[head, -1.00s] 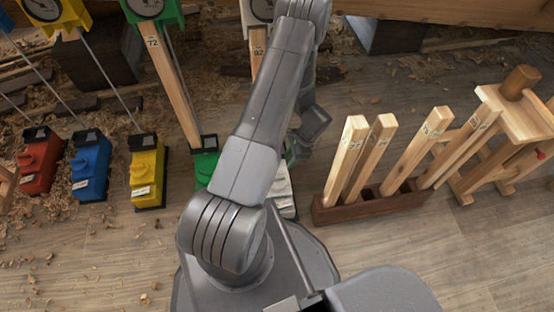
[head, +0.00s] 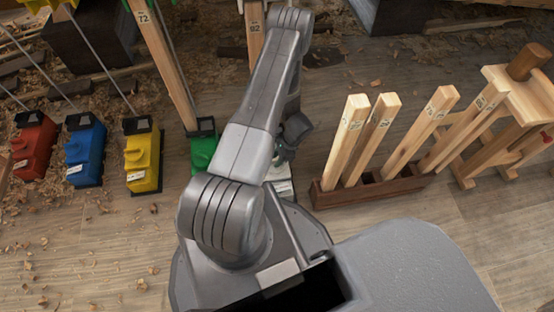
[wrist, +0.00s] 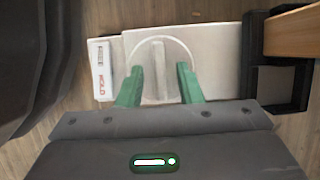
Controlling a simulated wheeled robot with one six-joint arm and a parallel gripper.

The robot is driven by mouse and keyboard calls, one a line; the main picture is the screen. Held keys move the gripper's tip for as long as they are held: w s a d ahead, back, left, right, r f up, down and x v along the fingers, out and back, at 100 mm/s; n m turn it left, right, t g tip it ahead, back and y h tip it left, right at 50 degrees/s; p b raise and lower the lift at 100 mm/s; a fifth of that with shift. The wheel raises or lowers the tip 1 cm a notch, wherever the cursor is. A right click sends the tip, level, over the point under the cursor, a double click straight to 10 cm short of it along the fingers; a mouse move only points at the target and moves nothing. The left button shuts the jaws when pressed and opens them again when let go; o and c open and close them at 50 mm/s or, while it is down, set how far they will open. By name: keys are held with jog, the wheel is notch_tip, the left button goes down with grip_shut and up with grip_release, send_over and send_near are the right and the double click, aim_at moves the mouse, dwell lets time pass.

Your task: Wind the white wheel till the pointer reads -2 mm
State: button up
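In the wrist view a white jack base (wrist: 215,60) lies below my gripper. On it is the round white wheel (wrist: 175,50) with a raised bar (wrist: 158,75) across its middle. My gripper (wrist: 160,70) has its green fingers apart, one on each side of the bar, with gaps showing between bar and fingers. A label reading HOLD (wrist: 101,72) is at the base's left end. In the head view the white base (head: 284,188) shows only partly behind my arm. The white unit's pointer and dial are not visible in the current frames.
A wooden prop (wrist: 293,32) sits in a black socket (wrist: 250,62) at the base's right. Red (head: 34,148), blue (head: 85,155), yellow (head: 142,160) and green (head: 203,152) bases stand in a row to the left. A rack of wooden posts (head: 375,190) stands to the right.

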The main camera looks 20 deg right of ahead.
jog(key=shift+a+f, duration=0.15)
jog(key=shift+f, duration=0.15)
grip_shut()
